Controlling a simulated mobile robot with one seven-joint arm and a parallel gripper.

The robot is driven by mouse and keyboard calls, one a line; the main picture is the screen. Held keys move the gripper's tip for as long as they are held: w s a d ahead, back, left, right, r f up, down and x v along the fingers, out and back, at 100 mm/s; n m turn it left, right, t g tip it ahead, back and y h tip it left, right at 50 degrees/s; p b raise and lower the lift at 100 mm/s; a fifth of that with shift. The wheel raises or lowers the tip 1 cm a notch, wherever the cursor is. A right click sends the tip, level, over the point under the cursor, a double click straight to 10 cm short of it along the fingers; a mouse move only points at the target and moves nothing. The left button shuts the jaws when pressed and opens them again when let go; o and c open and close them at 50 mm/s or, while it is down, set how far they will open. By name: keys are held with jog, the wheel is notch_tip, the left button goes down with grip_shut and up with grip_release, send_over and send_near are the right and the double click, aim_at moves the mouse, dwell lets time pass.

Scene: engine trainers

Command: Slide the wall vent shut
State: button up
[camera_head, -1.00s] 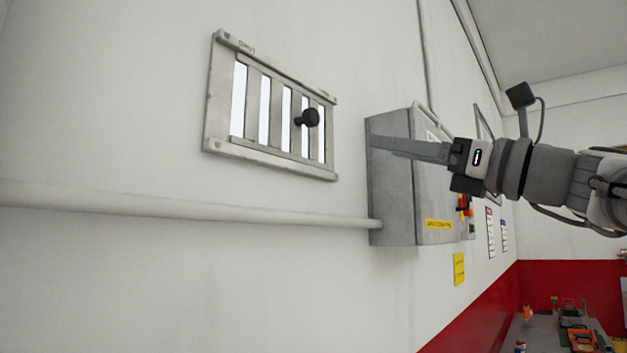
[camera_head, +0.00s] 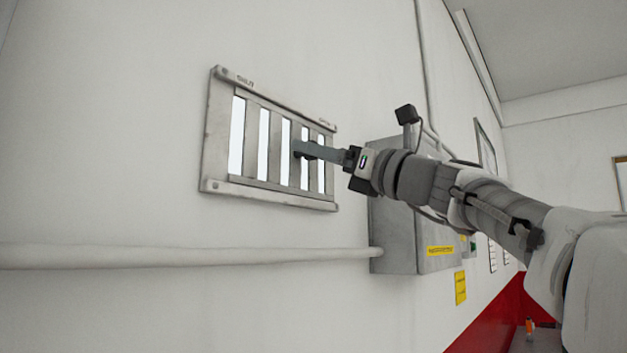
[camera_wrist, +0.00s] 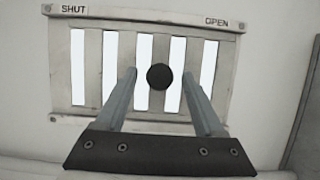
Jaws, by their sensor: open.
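The wall vent (camera_head: 222,186) is a pale metal frame with slats and bright gaps between them, so it stands open. It also shows in the wrist view (camera_wrist: 150,17), marked SHUT at its left and OPEN at its right. A round black knob (camera_wrist: 160,76) sticks out from its slats. My gripper (camera_wrist: 159,74) is open, with one finger on each side of the knob and a visible gap to both. In the head view my gripper (camera_head: 306,150) reaches the vent from the right and largely hides the knob.
A grey electrical box (camera_head: 392,235) with a yellow label is on the wall right of the vent, below and behind my arm. A white pipe (camera_head: 180,257) runs along the wall below the vent. The wall left of the vent is clear.

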jog(key=shift+x, duration=1.05)
grip_shut()
dwell(0.7)
